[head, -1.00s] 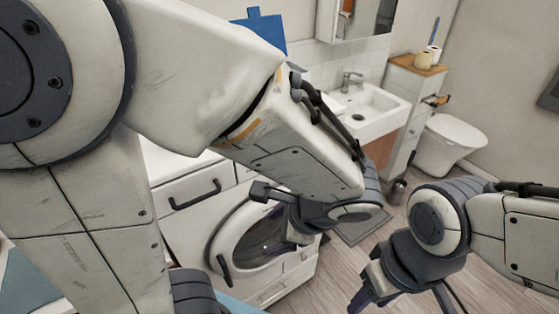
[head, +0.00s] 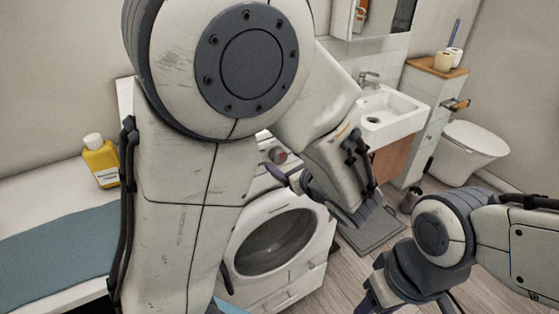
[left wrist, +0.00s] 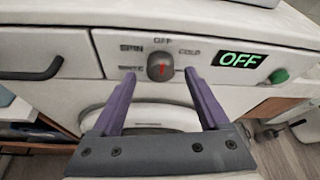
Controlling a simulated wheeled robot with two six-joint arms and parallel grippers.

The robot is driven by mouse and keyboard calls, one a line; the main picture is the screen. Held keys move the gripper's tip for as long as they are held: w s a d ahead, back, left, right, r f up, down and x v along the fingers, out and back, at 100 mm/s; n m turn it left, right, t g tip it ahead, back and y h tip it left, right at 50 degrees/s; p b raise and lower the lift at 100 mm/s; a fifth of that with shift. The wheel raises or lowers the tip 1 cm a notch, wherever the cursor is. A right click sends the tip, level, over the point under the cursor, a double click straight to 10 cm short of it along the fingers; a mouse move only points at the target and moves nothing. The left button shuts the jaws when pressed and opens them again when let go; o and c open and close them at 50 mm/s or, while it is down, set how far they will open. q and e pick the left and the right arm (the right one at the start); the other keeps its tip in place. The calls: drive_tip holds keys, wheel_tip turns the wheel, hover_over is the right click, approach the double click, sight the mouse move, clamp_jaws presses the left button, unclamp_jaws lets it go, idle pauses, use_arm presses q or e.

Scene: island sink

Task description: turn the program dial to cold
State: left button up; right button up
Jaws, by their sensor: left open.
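The program dial (left wrist: 160,67), a dark round knob with a red mark, is on the washing machine's white front panel. The panel reads OFF above it, SPIN to its upper left and COLD to its upper right; a lower-left label is blurred. The lit display (left wrist: 240,60) reads OFF in green. My left gripper (left wrist: 159,74) is open, one purple fingertip to each side of the dial, with gaps and nothing held. In the head view the dial (head: 277,155) shows small beside my left arm. My right gripper is low in the head view, its fingers cut off by the edge.
The washing machine door (head: 275,243) is shut below the dial. A green button (left wrist: 279,76) is right of the display, and a drawer handle (left wrist: 32,70) is at the left. A yellow bottle (head: 101,163) stands on the left counter. A sink (head: 390,110) is behind.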

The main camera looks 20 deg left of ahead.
use_arm(q)
drive_tip(key=shift+x, duration=1.1)
use_arm(e)
drive_tip(key=shift+w+a+f, duration=0.3)
drive_tip(key=shift+w+f, duration=0.1)
drive_tip(key=shift+w, duration=0.05)
use_arm(q)
drive_tip(key=shift+d, duration=0.1)
clamp_jaws()
drive_tip(key=shift+r+m+p, duration=0.2)
drive_tip(key=shift+m+p, duration=0.2)
drive_tip(key=shift+p, duration=0.35)
drive_tip(key=m+g+y+p, duration=0.1)
drive_tip(key=m+p, duration=0.1)
drive_tip(key=p, duration=0.3)
drive_tip(key=m+g+y+p, duration=0.1)
drive_tip(key=m+g+p, duration=0.1)
drive_tip(key=p, duration=0.3)
drive_tip(key=shift+w+d+m+y, duration=0.1)
drive_tip(key=shift+w+m+y, duration=0.15)
drive_tip(key=shift+m, duration=0.25)
drive_tip(key=shift+f+m+g+y+p, duration=0.25)
drive_tip(key=shift+m+g+y+p, duration=0.35)
drive_tip(key=shift+m+p, duration=0.65)
use_arm(e)
wheel_tip(320, 180, up, 15)
drive_tip(key=shift+f, duration=0.2)
